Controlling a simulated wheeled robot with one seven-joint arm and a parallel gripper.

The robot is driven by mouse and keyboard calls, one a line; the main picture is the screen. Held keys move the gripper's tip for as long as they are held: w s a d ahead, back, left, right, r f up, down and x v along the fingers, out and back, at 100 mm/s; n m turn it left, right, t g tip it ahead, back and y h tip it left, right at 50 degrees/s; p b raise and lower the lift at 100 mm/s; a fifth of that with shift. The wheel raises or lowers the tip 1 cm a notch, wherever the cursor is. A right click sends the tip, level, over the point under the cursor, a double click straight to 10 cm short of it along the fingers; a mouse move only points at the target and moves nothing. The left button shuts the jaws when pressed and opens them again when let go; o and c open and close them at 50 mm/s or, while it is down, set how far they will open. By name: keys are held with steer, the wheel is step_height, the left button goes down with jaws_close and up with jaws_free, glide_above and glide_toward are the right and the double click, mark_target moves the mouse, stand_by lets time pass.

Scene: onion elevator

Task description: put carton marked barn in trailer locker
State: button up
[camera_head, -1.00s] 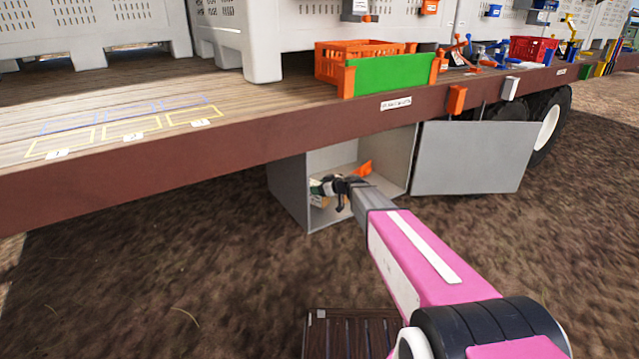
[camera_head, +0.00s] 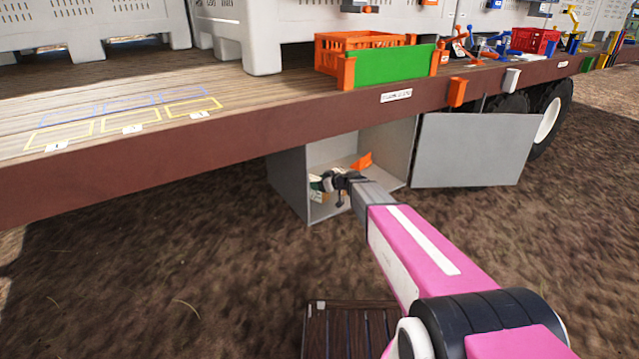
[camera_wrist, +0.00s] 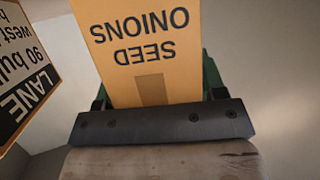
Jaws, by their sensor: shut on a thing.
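The trailer locker (camera_head: 289,185) is a grey box under the deck with its front open. My gripper (camera_head: 334,181) is inside its opening. In the wrist view my gripper (camera_wrist: 157,92) is shut on a tan-orange carton (camera_wrist: 140,45) printed "SEED ONIONS", which reads upside down. No barn mark shows on its visible face. A second carton (camera_wrist: 22,75) with a black and white "LANE" label is close at the left of that view, tilted. In the head view the cartons are small and partly hidden by my gripper.
An orange object (camera_head: 361,161) is inside the locker, towards the back. The grey locker door (camera_head: 474,150) hangs open at the right. The brown deck edge (camera_head: 230,145) runs above the locker. An orange crate (camera_head: 330,55) and green panel (camera_head: 393,73) are on the deck.

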steer(key=shift+f, duration=0.35)
steer(key=o, duration=1.4)
steer(key=shift+d, duration=0.1)
